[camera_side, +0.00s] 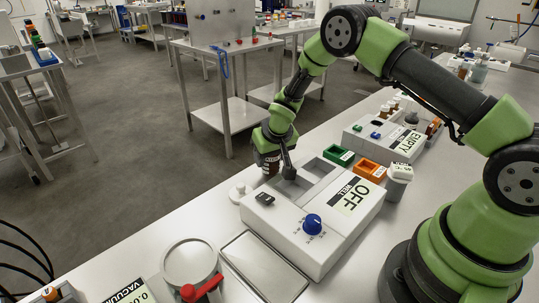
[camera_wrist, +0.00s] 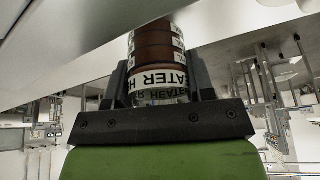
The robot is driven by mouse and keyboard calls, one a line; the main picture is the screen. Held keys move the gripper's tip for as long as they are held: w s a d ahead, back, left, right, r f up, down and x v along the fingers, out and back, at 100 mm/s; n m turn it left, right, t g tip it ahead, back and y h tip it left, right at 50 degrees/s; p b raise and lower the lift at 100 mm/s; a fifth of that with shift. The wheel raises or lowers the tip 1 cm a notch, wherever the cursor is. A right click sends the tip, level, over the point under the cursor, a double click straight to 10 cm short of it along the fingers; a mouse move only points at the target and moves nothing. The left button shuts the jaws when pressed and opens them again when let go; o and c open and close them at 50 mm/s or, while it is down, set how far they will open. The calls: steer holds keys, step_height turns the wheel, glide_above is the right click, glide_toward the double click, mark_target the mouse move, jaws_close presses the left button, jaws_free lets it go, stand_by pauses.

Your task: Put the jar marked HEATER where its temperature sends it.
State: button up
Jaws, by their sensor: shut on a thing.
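My gripper (camera_side: 270,152) is shut on a brown jar (camera_side: 267,163) in the side view, at the back left corner of a white unit. In the wrist view the jar (camera_wrist: 157,65) stands between my two fingers (camera_wrist: 160,82), with HEATER on its white band. The white unit (camera_side: 330,232) has a display reading OFF, a blue knob (camera_side: 312,223) and recessed wells on top. I cannot tell whether the jar's bottom touches the unit. A second white unit (camera_side: 362,140) farther back has a display reading EMPTY.
A round vessel with a red handle (camera_side: 190,265) and a flat tray (camera_side: 264,268) are in front.

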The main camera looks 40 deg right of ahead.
steer(key=shift+f, duration=0.2)
steer(key=o, duration=1)
steer(key=v, duration=1)
steer(key=shift+s, duration=0.25)
